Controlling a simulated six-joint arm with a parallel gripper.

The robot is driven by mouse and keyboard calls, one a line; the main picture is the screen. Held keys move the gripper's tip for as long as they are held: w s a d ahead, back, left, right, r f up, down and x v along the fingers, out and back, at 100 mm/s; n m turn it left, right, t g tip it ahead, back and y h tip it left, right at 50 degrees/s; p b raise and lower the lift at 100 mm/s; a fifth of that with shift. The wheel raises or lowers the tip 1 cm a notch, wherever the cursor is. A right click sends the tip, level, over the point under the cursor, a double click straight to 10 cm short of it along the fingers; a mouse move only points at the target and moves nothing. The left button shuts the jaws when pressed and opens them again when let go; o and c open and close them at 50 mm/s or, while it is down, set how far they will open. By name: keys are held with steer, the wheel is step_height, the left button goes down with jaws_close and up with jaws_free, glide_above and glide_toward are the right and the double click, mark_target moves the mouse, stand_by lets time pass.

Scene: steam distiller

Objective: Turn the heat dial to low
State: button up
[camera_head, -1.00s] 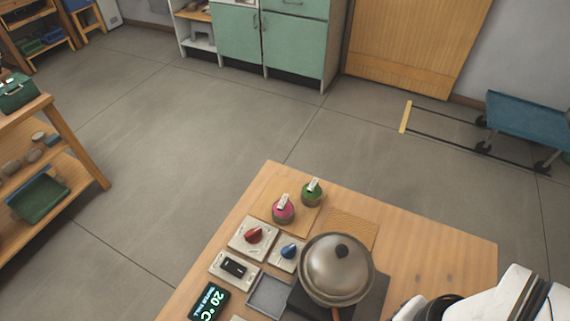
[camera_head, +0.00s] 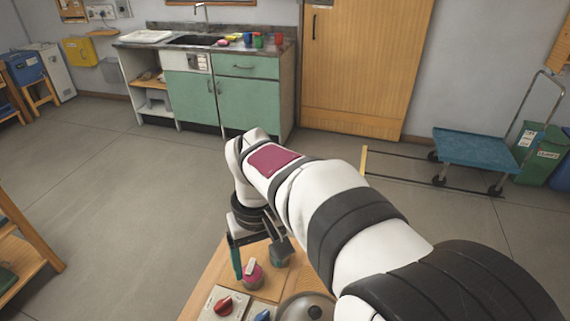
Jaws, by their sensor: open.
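Two dials show at the bottom edge of the head view: a red dial (camera_head: 223,306) on a pale plate and a blue dial (camera_head: 263,315) to its right, partly cut off. No label tells me which one is the heat dial, and their settings are too small to read. My gripper (camera_head: 259,262) points down over the far end of the table, beyond the dials and apart from them.
The lidded metal pot (camera_head: 304,308) stands right of the dials, partly hidden by my arm. The wooden table (camera_head: 205,288) is mostly below the view. A wooden shelf (camera_head: 30,240) stands at left. Open floor lies between the table and the green cabinet (camera_head: 250,105).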

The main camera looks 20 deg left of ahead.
mark_target(222, 302)
steer(key=shift+o, duration=0.6)
steer(key=a+f+n, duration=0.4)
steer(key=a, duration=0.6)
steer(key=shift+s+a+f, duration=0.15)
steer(key=shift+s+f, duration=0.2)
step_height(222, 302, down, 15)
steer(key=shift+f, duration=0.1)
steer(key=shift+c, duration=0.3)
steer(key=c, duration=1.3)
